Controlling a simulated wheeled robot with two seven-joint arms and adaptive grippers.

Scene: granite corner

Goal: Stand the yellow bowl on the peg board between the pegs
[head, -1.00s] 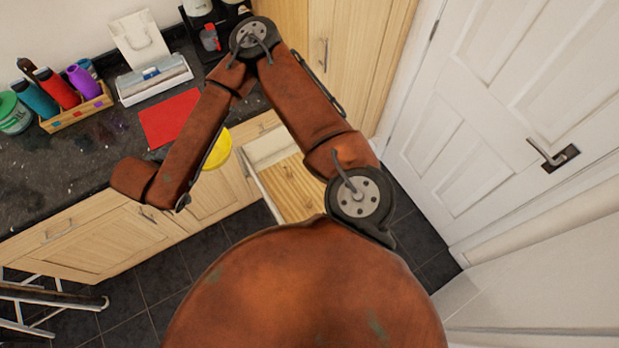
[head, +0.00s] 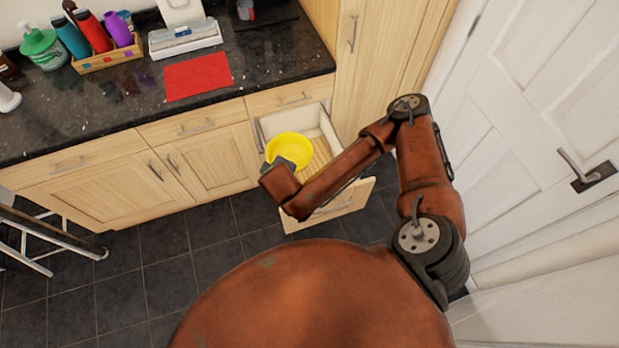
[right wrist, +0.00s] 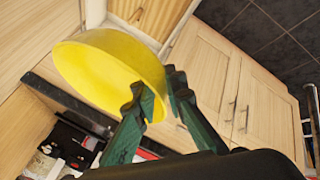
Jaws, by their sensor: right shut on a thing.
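The yellow bowl (head: 290,150) is held over the open drawer (head: 345,203). My right gripper (head: 278,163) is mostly hidden by its own wrist in the head view. In the right wrist view the gripper (right wrist: 158,88) is shut on the rim of the bowl (right wrist: 105,68), which is tilted there. Inside the drawer is a light wooden board (head: 321,152), also partly seen in the right wrist view (right wrist: 152,14). The bowl and forearm cover much of it, and I cannot make out pegs clearly. My left gripper is not in view.
The dark granite counter (head: 130,115) runs behind the drawer, with a red mat (head: 198,76), a bottle caddy (head: 107,58) and a white box (head: 185,40). A tall cabinet (head: 365,60) stands right of the drawer. A stool (head: 45,238) is at the left.

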